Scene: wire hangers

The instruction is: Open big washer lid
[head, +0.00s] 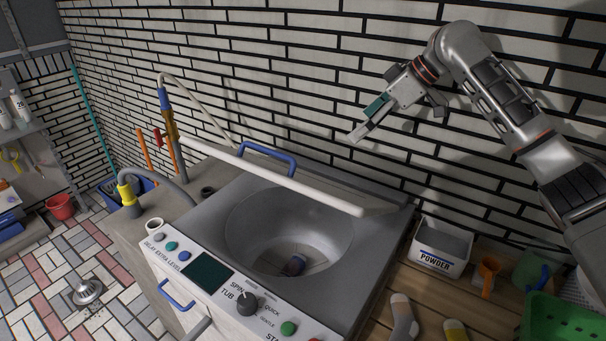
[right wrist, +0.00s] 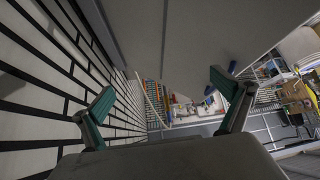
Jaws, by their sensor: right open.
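The big washer (head: 365,270) stands against the brick wall, with its round tub (head: 290,235) uncovered. Its lid (head: 290,182) is raised and seen nearly edge-on as a pale bar above the tub. The lid's blue handle (head: 268,158) shows behind that edge. In the right wrist view the lid (right wrist: 170,40) appears to be the large grey panel in front of my jaws. My right gripper (head: 368,122) is open and empty, above and to the right of the lid, apart from it in the head view. It also shows in the right wrist view (right wrist: 163,92). My left gripper is out of view.
A blue-handled hose (head: 163,100) stands at the washer's left back. The control panel (head: 230,280) runs along the front. A powder box (head: 440,248), an orange scoop (head: 488,275) and a green basket (head: 565,320) are on the right. The brick wall is close behind my right arm.

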